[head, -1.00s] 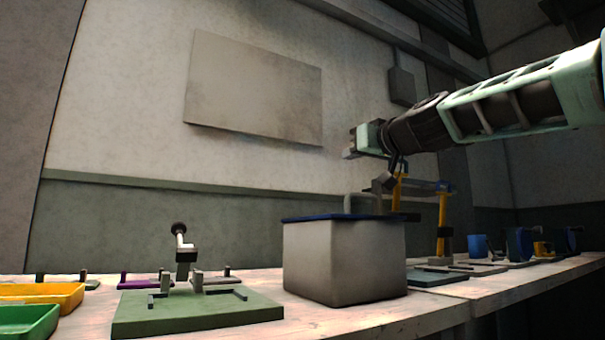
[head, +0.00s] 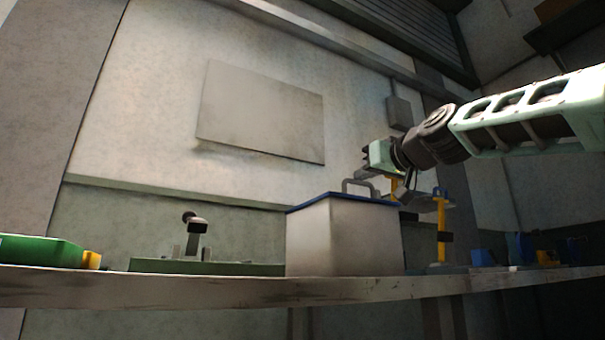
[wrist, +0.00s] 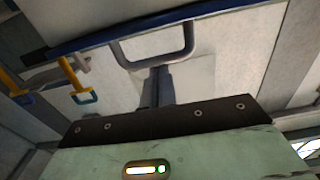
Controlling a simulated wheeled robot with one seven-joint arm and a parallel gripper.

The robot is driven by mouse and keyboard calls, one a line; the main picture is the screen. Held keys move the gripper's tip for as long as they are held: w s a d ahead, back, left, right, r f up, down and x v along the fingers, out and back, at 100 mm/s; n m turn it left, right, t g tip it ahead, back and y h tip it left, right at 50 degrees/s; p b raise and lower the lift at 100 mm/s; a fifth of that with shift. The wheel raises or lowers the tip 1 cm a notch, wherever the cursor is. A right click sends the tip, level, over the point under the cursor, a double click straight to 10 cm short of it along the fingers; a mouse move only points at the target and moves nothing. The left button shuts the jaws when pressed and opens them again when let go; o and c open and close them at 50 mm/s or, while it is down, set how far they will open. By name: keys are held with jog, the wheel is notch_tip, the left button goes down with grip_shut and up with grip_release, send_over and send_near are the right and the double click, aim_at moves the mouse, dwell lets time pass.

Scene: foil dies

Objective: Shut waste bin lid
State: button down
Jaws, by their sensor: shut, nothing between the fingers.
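The waste bin (head: 345,240) is a pale grey box standing on the bench in the head view. Its blue lid (head: 312,202) lies along the top, with no clear gap visible from this low angle. A grey loop handle (head: 358,182) stands up from the lid. My gripper (head: 366,174) is just right of and above the handle, shut and empty. In the wrist view, its closed fingers (wrist: 159,82) point at the handle (wrist: 155,58), with the blue lid edge (wrist: 140,33) beyond. Whether the fingers touch the handle is unclear.
A green fixture with an upright lever (head: 195,245) stands left of the bin. A green tray (head: 38,250) is at the far left. A yellow-posted frame (head: 441,228) stands close right of the bin, and several blue items lie farther right.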

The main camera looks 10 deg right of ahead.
jog(key=shift+f+b, duration=0.35)
jog(key=shift+f, duration=0.65)
notch_tip(320, 180, up, 5)
jog(key=s+p, duration=0.1)
jog(key=p, duration=0.3)
jog(key=s+d+f+b, duration=0.2)
jog(key=s+d+f, duration=0.1)
jog(key=s, duration=0.5)
jog(key=shift+s+d+f+b, duration=0.25)
jog(key=shift+d+f+b, duration=0.15)
jog(key=shift+f, duration=0.45)
